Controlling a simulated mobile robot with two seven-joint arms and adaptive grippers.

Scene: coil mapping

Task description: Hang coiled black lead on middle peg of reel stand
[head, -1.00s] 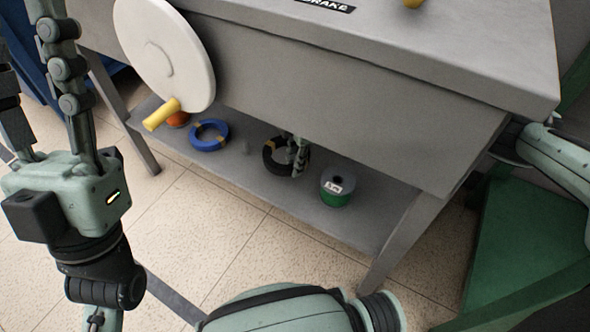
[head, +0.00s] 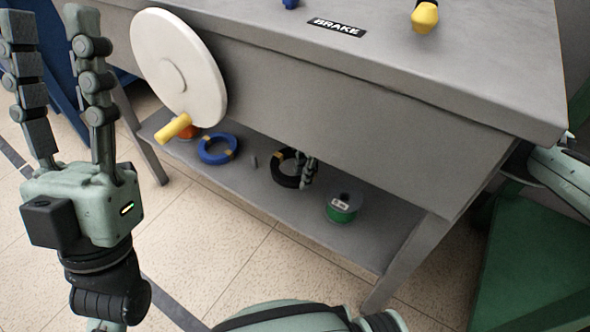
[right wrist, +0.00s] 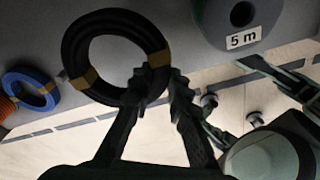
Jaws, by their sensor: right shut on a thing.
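The coiled black lead (head: 276,172) is a black ring with tan tape bands at the lower shelf under the bench. My right gripper (head: 308,172) is at its right side. In the right wrist view the coil (right wrist: 71,52) fills the upper left, and my right gripper's fingers (right wrist: 158,82) are shut on its lower right rim. I cannot tell whether the coil still touches the shelf. My left gripper (head: 48,16) is open and empty at the left, fingers pointing up. I cannot make out the reel stand or its middle peg.
On the lower shelf (head: 290,217) are a blue coil (head: 203,150), an orange coil (head: 190,132) and a green spool (head: 341,214), labelled "5 m" in the wrist view. A white wheel with a yellow handle (head: 173,127) hangs on the bench front. The bench top (head: 470,75) overhangs the shelf.

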